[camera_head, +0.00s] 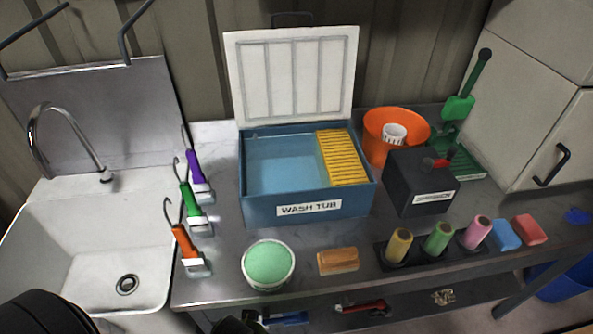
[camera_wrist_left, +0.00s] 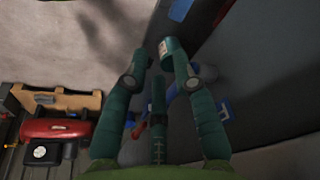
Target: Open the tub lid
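The blue wash tub (camera_head: 258,209) stands on the grey bench, with a white "WASH TUB" label on its front. Its pale panelled lid (camera_head: 292,77) stands upright at the tub's back edge, so the tub is open from above. Yellow ribbed inserts (camera_head: 342,158) fill the right part inside; the left part shows a bare blue floor. My left gripper (camera_wrist_left: 156,65) shows in the left wrist view with green fingers spread apart and nothing seen between them. The tub and lid are not recognisable in that view. My right gripper is not in view.
A sink (camera_head: 82,250) is at left, with several coloured-handled brushes beside it. In front of the tub are a green-topped round bowl (camera_head: 268,264) and a wooden block (camera_head: 338,261). An orange bucket (camera_head: 378,125) and dark box (camera_head: 420,184) stand close on its right.

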